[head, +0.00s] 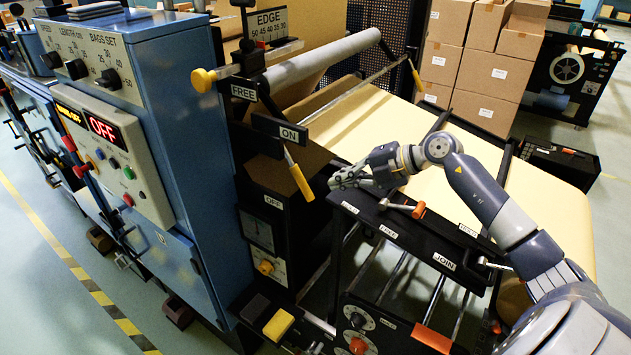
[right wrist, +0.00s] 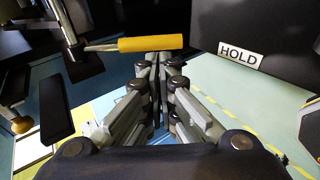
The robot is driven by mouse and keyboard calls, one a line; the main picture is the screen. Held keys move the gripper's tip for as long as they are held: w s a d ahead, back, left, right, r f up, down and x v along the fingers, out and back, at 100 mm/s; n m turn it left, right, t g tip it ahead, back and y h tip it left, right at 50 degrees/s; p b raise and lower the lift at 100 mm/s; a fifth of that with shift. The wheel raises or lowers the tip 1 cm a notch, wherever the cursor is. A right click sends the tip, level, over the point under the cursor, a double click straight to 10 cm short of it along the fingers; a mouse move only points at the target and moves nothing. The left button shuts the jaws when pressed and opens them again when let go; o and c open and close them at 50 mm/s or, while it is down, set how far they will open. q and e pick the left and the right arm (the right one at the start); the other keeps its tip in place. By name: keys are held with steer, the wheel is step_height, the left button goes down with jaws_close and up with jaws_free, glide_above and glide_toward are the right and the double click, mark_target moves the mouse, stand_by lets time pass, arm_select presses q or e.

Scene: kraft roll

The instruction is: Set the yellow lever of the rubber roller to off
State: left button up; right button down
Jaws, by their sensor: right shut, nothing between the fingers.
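The yellow-handled lever (head: 298,173) slopes down and to the right from its pivot beside the ON label (head: 290,135). The OFF label (head: 273,202) is lower, left of the handle's tip. In the right wrist view the yellow handle (right wrist: 150,43) lies across the picture just beyond my fingertips. My right gripper (head: 335,180) is shut and empty, just right of the handle's end. Its closed fingertips (right wrist: 159,57) appear just below the handle in the wrist view; I cannot tell whether they touch it. My left gripper is not in view.
A black panel (head: 400,225) with an orange-handled lever (head: 418,210) lies under my right arm. A HOLD label (right wrist: 240,55) shows on a dark surface. Another yellow-ended lever (head: 204,80) stands by the FREE label (head: 243,92). The blue cabinet (head: 200,150) stands left.

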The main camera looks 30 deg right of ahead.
mark_target(307, 189)
steer(key=p+x, duration=0.2)
steer(key=x, duration=0.5)
steer(key=shift+w+a+f+p, duration=0.1)
steer(key=shift+w+a+p, duration=0.1)
steer(key=shift+p, duration=0.1)
steer(key=shift+f+b, duration=0.3)
steer(key=shift+b, duration=0.1)
steer(key=b, duration=0.1)
steer(key=w+f+t+b, duration=0.1)
steer(key=shift+a+f+y+b, duration=0.2)
steer(key=shift+y+b, duration=0.1)
steer(key=shift+b, duration=0.1)
steer(key=shift+w+t+b, duration=0.2)
steer(key=shift+t+b, duration=0.1)
steer(key=shift+r, duration=0.15)
